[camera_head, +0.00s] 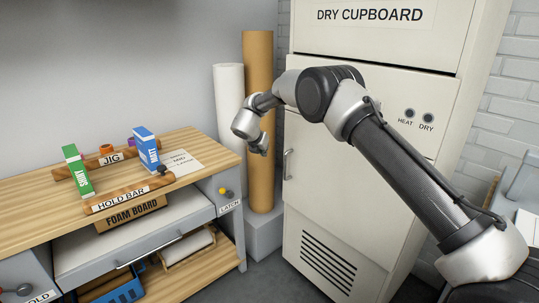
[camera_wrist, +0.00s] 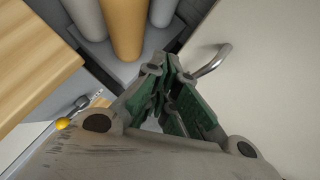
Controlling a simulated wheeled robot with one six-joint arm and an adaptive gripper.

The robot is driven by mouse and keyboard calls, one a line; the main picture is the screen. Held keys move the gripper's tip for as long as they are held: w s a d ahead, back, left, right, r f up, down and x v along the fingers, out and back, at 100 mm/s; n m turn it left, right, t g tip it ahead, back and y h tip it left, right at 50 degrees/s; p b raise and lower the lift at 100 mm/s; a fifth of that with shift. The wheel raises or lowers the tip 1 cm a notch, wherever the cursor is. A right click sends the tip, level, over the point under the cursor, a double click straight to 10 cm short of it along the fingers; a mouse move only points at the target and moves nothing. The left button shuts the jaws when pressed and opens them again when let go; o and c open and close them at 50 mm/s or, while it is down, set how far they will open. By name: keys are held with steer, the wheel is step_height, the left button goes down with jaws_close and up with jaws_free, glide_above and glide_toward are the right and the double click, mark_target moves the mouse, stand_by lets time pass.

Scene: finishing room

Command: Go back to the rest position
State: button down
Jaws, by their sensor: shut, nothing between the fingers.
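My gripper (camera_head: 260,147) hangs at the end of my bent arm, right of the workbench and in front of the dry cupboard's left edge and the tall rolls. In the wrist view, my gripper (camera_wrist: 163,72) has its green-padded fingers closed together with nothing between them. The cupboard handle (camera_wrist: 214,60) shows just right of the fingertips in that view; I cannot tell how far apart they are.
The dry cupboard (camera_head: 336,205) is closed. Brown (camera_head: 260,90) and white (camera_head: 229,100) rolls stand behind my gripper. A yellow-knobbed latch (camera_head: 223,191) is at the bench's right end.

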steer(key=s+a+n+t+y, duration=0.15)
steer(key=a+n+y, duration=0.45)
steer(key=n, duration=0.9)
steer(key=s+d+r+n+g+y, duration=0.2)
steer(key=s+d+r+n, duration=0.2)
steer(key=s+n, duration=0.35)
steer(key=s+d+r+n+g+y, duration=0.2)
steer(key=s+d+r+n+g, duration=0.15)
steer(key=s+r+n, duration=0.35)
steer(key=s+d+r+n+h, duration=0.2)
steer(key=s+d+r+n, duration=0.1)
steer(key=s+d, duration=1)
steer(key=s+d+r+n+h, duration=0.2)
steer(key=s+d+r, duration=0.4)
steer(key=s+d, duration=0.7)
steer(key=s+d+r+n+h, duration=0.3)
steer(key=s+d+r+n, duration=0.1)
steer(key=s+d, duration=1)
steer(key=shift+d+r+n, duration=0.15)
steer(key=shift+d+n, duration=0.25)
steer(key=shift+n, duration=0.15)
